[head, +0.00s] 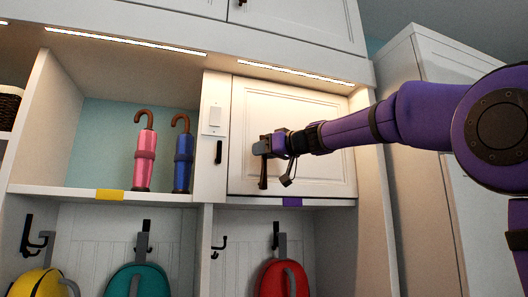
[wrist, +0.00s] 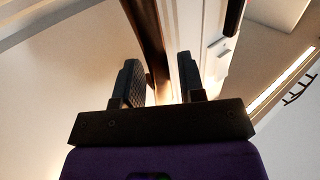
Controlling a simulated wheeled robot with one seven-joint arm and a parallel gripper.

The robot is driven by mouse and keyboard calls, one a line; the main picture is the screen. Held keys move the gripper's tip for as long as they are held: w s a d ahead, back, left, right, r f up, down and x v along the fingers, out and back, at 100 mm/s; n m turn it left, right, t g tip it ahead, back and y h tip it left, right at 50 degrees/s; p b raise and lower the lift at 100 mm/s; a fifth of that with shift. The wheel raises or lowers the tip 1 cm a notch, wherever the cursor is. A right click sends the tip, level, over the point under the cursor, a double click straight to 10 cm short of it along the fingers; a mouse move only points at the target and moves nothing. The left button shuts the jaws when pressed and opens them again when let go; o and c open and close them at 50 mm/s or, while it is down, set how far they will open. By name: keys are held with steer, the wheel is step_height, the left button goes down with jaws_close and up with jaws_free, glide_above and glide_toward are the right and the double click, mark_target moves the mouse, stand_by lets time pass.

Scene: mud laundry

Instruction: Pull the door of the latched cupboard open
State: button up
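The cupboard door (head: 312,128) is a pale framed panel under a light strip. It looks shut or nearly so; I cannot tell if there is a small gap. My gripper (head: 258,147) is in front of the door's left part, pointing left. In the wrist view, my gripper's fingers (wrist: 158,82) are apart, with a brown strip and a pale surface showing behind them; I see nothing clearly held. A dark upright piece (head: 264,174) hangs below the gripper; whether it is a handle or part of the gripper is unclear. A black latch-like piece (head: 219,152) is on the post left of the door.
A white switch plate (head: 215,117) is on the post. The open cubby at left holds a pink umbrella (head: 145,160) and a blue umbrella (head: 183,163). Below hang a teal bag (head: 138,280), a red bag (head: 281,280) and a yellow bag (head: 38,284). A tall white cabinet (head: 430,130) stands at right.

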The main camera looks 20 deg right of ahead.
jaws_close()
